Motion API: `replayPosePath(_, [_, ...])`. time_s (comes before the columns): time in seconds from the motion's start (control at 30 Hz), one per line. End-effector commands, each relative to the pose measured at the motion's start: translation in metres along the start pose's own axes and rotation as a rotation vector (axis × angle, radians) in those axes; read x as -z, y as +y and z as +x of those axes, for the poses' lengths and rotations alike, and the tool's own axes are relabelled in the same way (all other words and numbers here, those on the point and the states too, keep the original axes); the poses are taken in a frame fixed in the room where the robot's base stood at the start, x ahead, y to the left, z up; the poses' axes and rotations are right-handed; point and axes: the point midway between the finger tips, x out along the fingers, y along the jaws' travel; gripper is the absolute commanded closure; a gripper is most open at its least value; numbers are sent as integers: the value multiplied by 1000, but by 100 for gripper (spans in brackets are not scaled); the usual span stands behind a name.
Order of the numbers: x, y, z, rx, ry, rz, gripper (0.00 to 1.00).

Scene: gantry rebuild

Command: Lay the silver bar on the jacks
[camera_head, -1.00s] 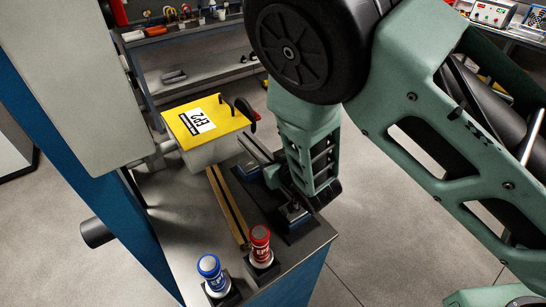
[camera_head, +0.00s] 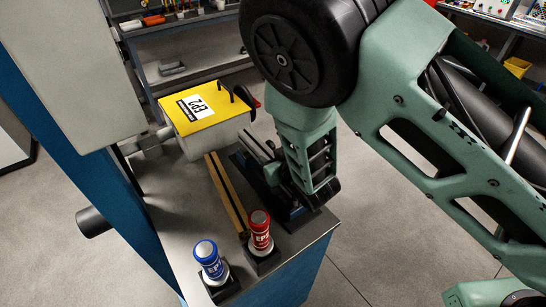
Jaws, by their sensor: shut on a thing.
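My gripper (camera_head: 283,178) is at the right side of the bench top, partly hidden by my green wrist. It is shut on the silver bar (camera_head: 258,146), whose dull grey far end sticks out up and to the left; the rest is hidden. Below it lies a long dark tray with blue parts (camera_head: 245,166); I cannot tell how high the bar is above it. The likely jacks are two upright cylinders with silver tops on dark square bases near the bench's front edge: a red one (camera_head: 260,232) and, to its left, a blue one (camera_head: 207,258). Nothing lies on their tops.
A yellow-topped box marked EP2 (camera_head: 192,112) stands behind on the bench. A wooden strip with a dark line (camera_head: 228,195) lies left of the tray. A blue-sided post (camera_head: 85,190) bounds the bench (camera_head: 175,215) on the left. Shelves stand behind.

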Motion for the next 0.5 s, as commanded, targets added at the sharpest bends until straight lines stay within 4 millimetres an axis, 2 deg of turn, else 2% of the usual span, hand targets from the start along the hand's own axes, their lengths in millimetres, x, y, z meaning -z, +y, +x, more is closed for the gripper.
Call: replayPosePath(0.5, [-2, 0, 1, 0, 3, 0, 100])
